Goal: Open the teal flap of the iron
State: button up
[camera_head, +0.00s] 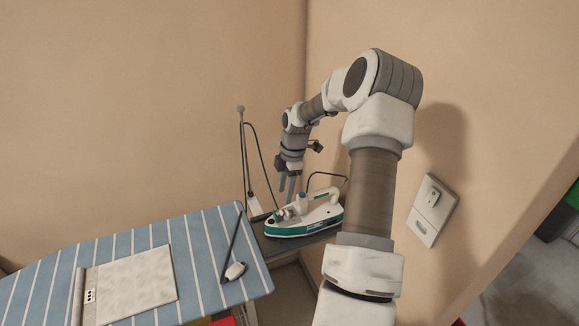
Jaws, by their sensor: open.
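The iron (305,218) is white with a teal lower body and stands on a dark rest at the end of the ironing board. Small teal and blue parts show on its top near the front, but the flap is too small to tell whether it is open or shut. My gripper (287,193) points down just above the front left part of the iron. Its two fingers are apart with nothing seen between them. I cannot tell whether a fingertip touches the iron. My arm comes down from the right and passes in front of the wall.
The blue striped ironing board (200,240) fills the lower left. A whitish panel (130,285) and a small white object with a dark rod (235,271) lie on it. A thin upright pole (243,160) with a cord stands behind. A wall switch (432,210) is at right.

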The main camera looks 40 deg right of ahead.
notch_tip(320, 180, up, 10)
jog(key=d, duration=0.1)
jog(key=shift+s+d+r+b, duration=0.15)
jog(key=shift+d+r+b, duration=0.1)
jog(key=shift+b, duration=0.1)
